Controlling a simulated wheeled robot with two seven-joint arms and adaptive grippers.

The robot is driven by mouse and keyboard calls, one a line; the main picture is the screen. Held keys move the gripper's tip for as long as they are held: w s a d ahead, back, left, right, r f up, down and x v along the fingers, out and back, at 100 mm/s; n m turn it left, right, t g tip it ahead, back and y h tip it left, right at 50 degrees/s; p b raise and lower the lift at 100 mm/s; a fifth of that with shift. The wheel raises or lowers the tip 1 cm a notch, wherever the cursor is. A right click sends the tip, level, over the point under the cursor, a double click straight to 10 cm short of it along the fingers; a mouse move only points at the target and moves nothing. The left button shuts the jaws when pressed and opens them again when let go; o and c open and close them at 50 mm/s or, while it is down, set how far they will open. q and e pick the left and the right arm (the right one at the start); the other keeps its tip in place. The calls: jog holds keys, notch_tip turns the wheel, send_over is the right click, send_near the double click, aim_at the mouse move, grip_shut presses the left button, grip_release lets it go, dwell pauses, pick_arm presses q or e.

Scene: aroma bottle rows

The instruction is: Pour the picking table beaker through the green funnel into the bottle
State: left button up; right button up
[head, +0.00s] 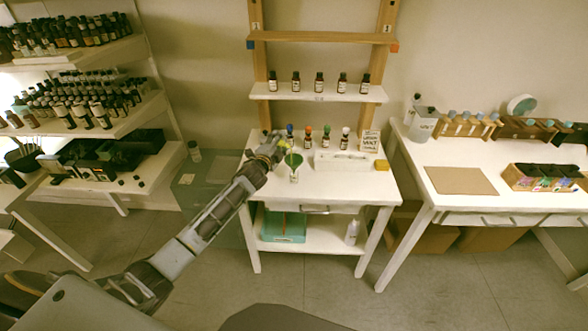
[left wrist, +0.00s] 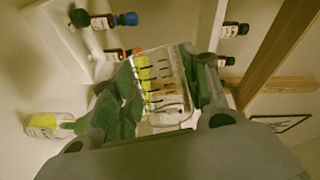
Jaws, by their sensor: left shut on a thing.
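My left gripper (head: 270,146) reaches over the left part of the middle table. In the left wrist view, its fingers (left wrist: 160,98) are shut on a clear glass beaker (left wrist: 170,72) with dark graduation marks. Yellow shows along one side of the beaker; I cannot tell how much liquid it holds. The green funnel (head: 293,160) sits on top of the bottle (head: 294,176), just right of the gripper. In the left wrist view, the bottle (left wrist: 44,126) has a pale label and yellow contents, apart from the beaker. My right gripper is not in view.
A shelf of dark bottles (head: 319,96) is above. The table's front right (head: 350,187) is clear.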

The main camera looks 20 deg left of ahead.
pick_arm(q)
jog(key=shift+s+d+r+m+b, duration=0.1)
jog(key=shift+d+m+b, duration=0.15)
jog(key=shift+m+b, duration=0.15)
dwell(2.0)
jog(key=shift+d+f+m+t+b, duration=0.15)
jog(key=shift+f+m+t+b, duration=0.25)
jog(key=shift+m+b, duration=0.6)
dwell(4.6)
